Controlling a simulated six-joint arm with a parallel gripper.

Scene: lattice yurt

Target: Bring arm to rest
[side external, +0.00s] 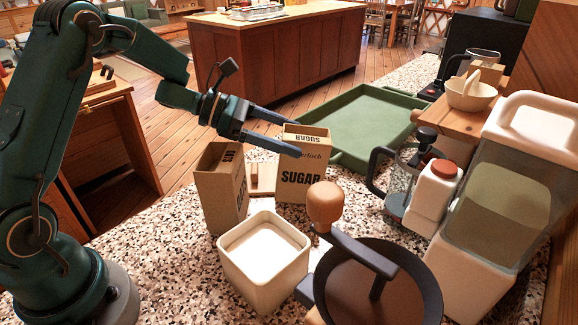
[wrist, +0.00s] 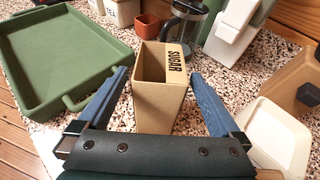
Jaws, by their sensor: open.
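My gripper (side external: 296,138) is open, with its two blue fingers spread at the top of a tan cardboard sugar box (side external: 305,178). In the wrist view the sugar box (wrist: 158,98) stands upright between the fingers, with a gap on each side. Its top looks open, with "SUGAR" on the flap. In the side view one finger crosses in front of the box's upper edge, and the other finger's tip is partly hidden behind it. I cannot tell whether either finger touches the box.
A second tan box (side external: 222,190) stands left of the sugar box. A square cream canister (side external: 262,262) and a dark pan (side external: 405,300) are in front. A green tray (side external: 365,125) lies behind. A glass press (side external: 402,180) and a large clear-sided container (side external: 505,200) crowd the right.

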